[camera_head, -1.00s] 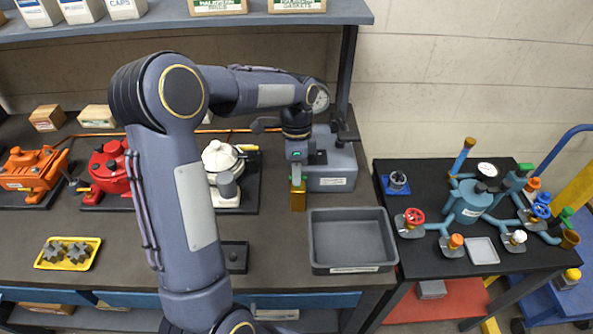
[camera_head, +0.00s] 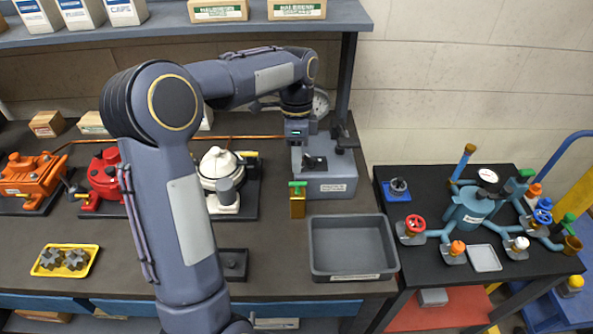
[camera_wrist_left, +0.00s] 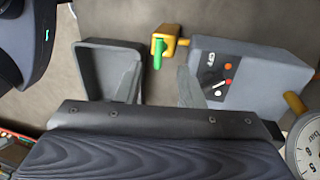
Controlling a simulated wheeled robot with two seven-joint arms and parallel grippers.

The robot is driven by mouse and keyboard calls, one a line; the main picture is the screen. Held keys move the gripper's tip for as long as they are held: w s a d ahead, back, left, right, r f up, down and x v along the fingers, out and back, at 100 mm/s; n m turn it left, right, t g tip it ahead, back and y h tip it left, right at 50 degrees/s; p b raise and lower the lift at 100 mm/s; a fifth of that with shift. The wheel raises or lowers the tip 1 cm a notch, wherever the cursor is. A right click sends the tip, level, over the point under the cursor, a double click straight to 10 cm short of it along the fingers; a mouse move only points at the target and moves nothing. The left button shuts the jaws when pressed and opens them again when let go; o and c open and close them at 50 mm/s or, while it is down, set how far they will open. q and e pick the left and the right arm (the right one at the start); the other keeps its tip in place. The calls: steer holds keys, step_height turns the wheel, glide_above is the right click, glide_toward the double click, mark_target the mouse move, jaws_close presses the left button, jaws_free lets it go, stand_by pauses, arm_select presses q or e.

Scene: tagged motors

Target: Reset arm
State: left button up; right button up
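My left gripper (camera_head: 307,162) is open and empty above the front of a grey box-shaped station (camera_head: 333,187) at the back of the workbench. In the left wrist view its two fingers (camera_wrist_left: 160,88) stand apart with nothing between them. The valve piece also shows in the left wrist view (camera_wrist_left: 164,40), beyond the fingers. My right gripper is not in view.
A grey tray (camera_head: 352,277), empty, lies right of the valve piece. Orange (camera_head: 32,172), red (camera_head: 104,172) and white (camera_head: 218,165) motors stand left, partly behind my arm. A yellow tray (camera_head: 45,270) holds gears. A side table (camera_head: 420,260) carries teal piping.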

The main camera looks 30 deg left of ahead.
arm_select(q)
steer(key=shift+w+r, duration=0.1)
steer(key=shift+r, duration=0.6)
steer(key=shift+a, duration=0.1)
steer(key=s+d+r+n+t+h, duration=0.1)
steer(key=s+d+r+n+t, duration=0.1)
steer(key=s+n, duration=0.35)
steer(key=s+d+r+n+t, duration=0.2)
steer(key=s, duration=0.7)
steer(key=s+d+f+n+t+h, duration=0.1)
steer(key=s+d+f+n+t, duration=0.2)
steer(key=s, duration=0.6)
step_height(320, 180, down, 2)
steer(key=d+n, duration=0.1)
steer(key=n, duration=0.2)
steer(key=shift+d+h, duration=0.2)
steer(key=shift+h, duration=0.1)
steer(key=shift+f+t, duration=0.1)
steer(key=shift+t, duration=0.2)
